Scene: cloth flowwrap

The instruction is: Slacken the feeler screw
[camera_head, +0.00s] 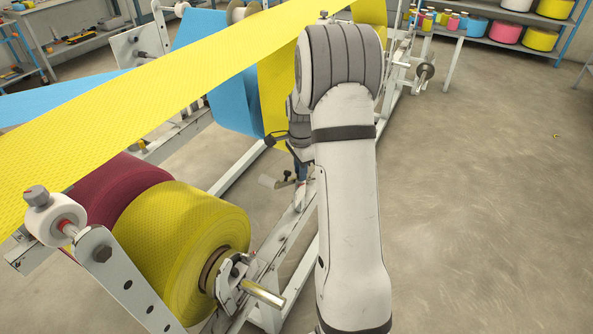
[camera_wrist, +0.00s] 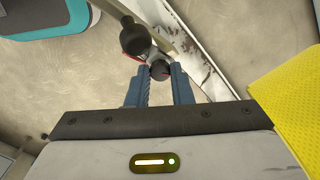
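A small dark round knob (camera_wrist: 160,70), which looks like the feeler screw, shows in the wrist view at the fingertips. It sits on a light metal fitting with a red part and a dark rounded end (camera_wrist: 134,38). My gripper (camera_wrist: 160,76) has its two blue fingers apart, one on each side of the knob. I cannot tell whether the fingers touch it. In the head view my gripper (camera_head: 301,170) is mostly hidden behind my arm, low over the machine's side rail. The screw cannot be made out there.
A scuffed white rail (camera_wrist: 200,50) runs close by the fingers. Yellow web (camera_wrist: 288,95) is near on the right. In the head view a yellow roll (camera_head: 190,245) and a stretched yellow web (camera_head: 150,85) lie left of my arm.

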